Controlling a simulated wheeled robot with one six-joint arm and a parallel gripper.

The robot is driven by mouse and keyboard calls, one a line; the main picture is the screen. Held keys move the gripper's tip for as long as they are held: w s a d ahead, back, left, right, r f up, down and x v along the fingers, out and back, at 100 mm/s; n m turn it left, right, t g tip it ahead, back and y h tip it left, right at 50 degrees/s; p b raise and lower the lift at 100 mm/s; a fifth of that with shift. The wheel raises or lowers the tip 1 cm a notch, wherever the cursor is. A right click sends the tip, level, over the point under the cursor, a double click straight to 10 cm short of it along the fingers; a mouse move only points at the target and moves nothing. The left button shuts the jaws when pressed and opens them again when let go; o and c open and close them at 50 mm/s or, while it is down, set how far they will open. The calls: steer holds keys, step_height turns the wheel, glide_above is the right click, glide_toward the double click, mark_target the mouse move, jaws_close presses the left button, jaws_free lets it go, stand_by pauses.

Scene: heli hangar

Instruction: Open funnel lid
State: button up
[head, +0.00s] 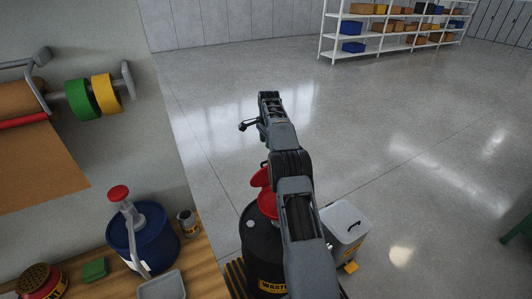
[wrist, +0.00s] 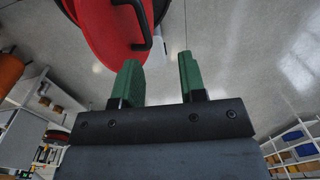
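The red funnel (head: 268,204) sits on top of a black waste drum (head: 262,245), right of the workbench in the head view. A red, rounded part above it, which looks like the lid (head: 261,178), is partly hidden behind my arm. In the wrist view the red lid (wrist: 95,30) fills the upper left, with a black loop handle (wrist: 148,30) on it. My gripper (wrist: 158,72) is open and empty, its two green fingers apart. The handle lies ahead of the fingertips, nearer the left finger, and no contact shows. How far the lid is raised is unclear.
A light grey bin (head: 346,222) stands right of the drum. The wooden workbench (head: 196,270) at left holds a blue can (head: 143,240) with a red-topped pump. Shelves (head: 392,40) stand far back. The floor to the right is mostly clear.

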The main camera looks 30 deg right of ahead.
steer(key=shift+s+r+p, duration=0.15)
steer(key=shift+r+p, duration=0.15)
steer(key=shift+r, duration=1.05)
steer(key=shift+s+r+p, duration=0.1)
steer(key=shift+r+p, duration=0.2)
steer(key=shift+r, duration=1.05)
